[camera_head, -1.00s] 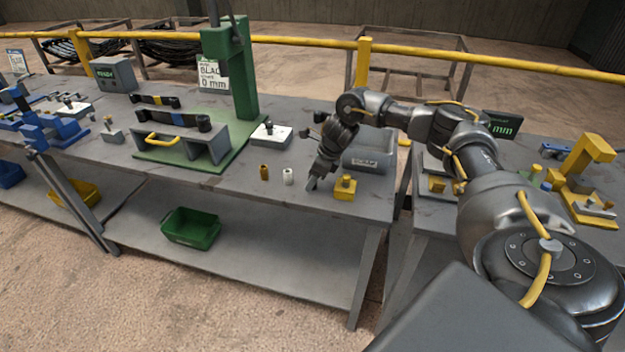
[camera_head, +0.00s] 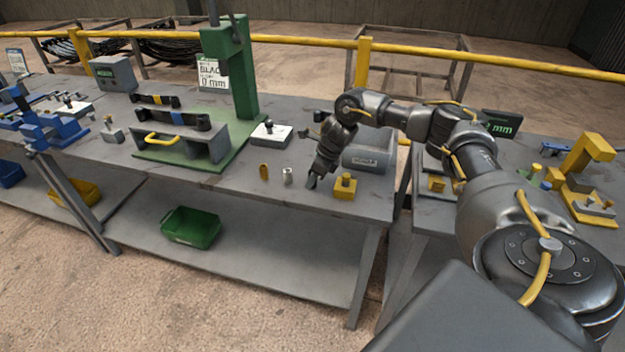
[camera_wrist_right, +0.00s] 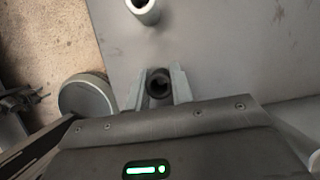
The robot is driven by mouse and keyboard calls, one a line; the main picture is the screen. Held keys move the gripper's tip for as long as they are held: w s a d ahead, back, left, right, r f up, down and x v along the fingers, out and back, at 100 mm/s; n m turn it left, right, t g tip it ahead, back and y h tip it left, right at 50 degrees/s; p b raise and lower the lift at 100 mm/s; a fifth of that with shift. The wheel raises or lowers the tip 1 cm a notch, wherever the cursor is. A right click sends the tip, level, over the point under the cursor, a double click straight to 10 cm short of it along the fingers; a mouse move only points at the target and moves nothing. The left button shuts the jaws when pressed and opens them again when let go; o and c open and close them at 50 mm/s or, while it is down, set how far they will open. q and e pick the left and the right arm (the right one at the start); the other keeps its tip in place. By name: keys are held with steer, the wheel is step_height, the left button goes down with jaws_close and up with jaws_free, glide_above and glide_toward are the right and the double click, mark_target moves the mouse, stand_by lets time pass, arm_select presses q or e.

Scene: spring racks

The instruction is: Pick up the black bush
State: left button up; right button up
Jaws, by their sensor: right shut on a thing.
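The black bush (camera_wrist_right: 159,84) is a short dark ring with a hole through it. In the right wrist view it sits between the two grey fingers of my right gripper (camera_wrist_right: 154,86), which are shut on it. In the head view my right gripper (camera_head: 312,182) is low at the table top (camera_head: 235,184), and the bush is hidden there by the fingers. I cannot tell whether the bush still touches the table. My left gripper is not in view.
A white or light grey bush (camera_head: 288,176) and a brass one (camera_head: 264,172) stand just left of the gripper. A yellow block with a knob (camera_head: 345,188) is close on its right. A green press (camera_head: 232,75) stands further left.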

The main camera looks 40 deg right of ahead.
steer(key=shift+r, duration=0.35)
step_height(320, 180, up, 2)
steer(key=shift+a+r+b, duration=0.15)
steer(key=shift+r+b, duration=0.05)
steer(key=shift+b, duration=0.45)
steer(key=s+a+r, duration=0.7)
steer(key=a+r, duration=0.2)
steer(key=a, duration=0.3)
steer(key=shift+r, duration=0.3)
